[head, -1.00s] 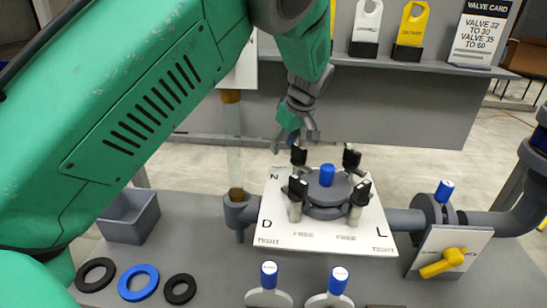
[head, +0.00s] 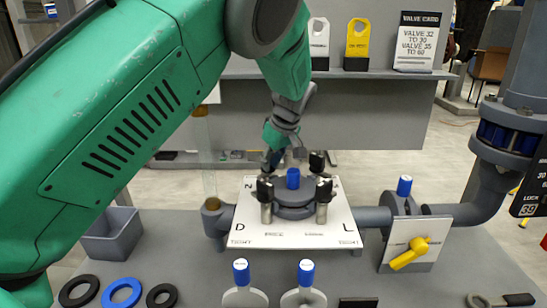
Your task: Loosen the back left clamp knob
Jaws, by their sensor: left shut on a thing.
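The filter press has a round grey lid (head: 294,192) with a blue cap (head: 293,178), on a white plate (head: 246,215) marked N, D and L. Black clamp knobs stand around the lid: front left (head: 265,189), front right (head: 324,189) and back right (head: 317,161). My left gripper (head: 271,161) comes down from above at the back left of the lid, shut on the back left clamp knob. My right gripper is not in view.
A clear vertical tube (head: 207,160) stands left of the plate. A pipe valve with a yellow handle (head: 409,254) is at the right. Two blue-topped handles (head: 241,272) stand in front. Rings (head: 121,293) and a grey bin (head: 110,238) lie at left.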

